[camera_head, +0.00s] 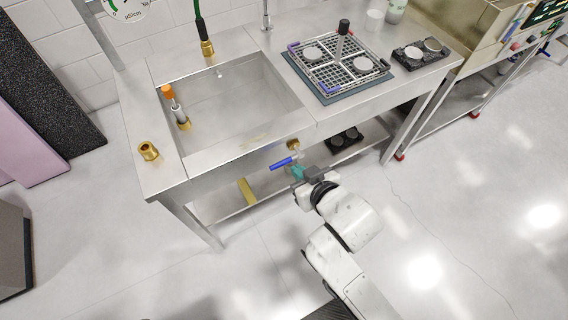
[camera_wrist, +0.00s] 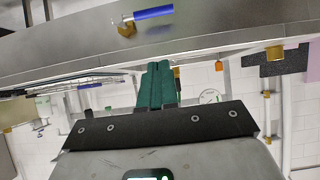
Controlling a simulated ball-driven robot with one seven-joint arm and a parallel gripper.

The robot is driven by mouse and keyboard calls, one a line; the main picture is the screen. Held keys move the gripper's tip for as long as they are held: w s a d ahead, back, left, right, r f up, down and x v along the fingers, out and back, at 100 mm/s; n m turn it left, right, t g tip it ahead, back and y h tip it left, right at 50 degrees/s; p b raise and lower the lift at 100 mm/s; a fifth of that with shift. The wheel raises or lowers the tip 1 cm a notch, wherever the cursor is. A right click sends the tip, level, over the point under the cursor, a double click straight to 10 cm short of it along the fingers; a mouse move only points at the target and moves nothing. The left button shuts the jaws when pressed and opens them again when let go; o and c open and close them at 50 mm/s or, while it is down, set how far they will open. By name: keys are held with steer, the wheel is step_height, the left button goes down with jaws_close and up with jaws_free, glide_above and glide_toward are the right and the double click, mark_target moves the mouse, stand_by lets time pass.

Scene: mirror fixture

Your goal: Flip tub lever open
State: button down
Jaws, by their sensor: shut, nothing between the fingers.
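The tub is a steel sink basin (camera_head: 240,102) set in a metal bench. On its front is a brass valve (camera_head: 293,145) with a blue lever (camera_head: 281,163) pointing left in the head view. In the wrist view the blue lever (camera_wrist: 153,12) and brass valve (camera_wrist: 126,27) show near the top edge, against the steel panel. My gripper (camera_head: 298,173), with teal fingers, is just below the valve and right of the lever in the head view. Its fingers are together in the wrist view (camera_wrist: 157,68), with nothing between them. A gap shows between fingertips and lever there.
A rack (camera_head: 318,86) with grey discs sits on the counter. A lower shelf (camera_head: 228,203) holds a yellow object (camera_head: 246,190). Floor in front is clear.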

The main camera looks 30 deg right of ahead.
glide_above(284, 164)
steer(key=s+a, duration=0.1)
steer(key=s, duration=0.2)
step_height(284, 164, down, 4)
steer(key=f, duration=0.1)
steer(key=w+f, duration=0.1)
steer(key=f, duration=0.1)
steer(key=shift+f, duration=0.3)
steer(key=shift+w+f, duration=0.1)
steer(key=shift+f, duration=0.5)
steer(key=shift+f, duration=0.1)
steer(key=shift+a+f+b, duration=0.1)
steer(key=shift+b, duration=0.6)
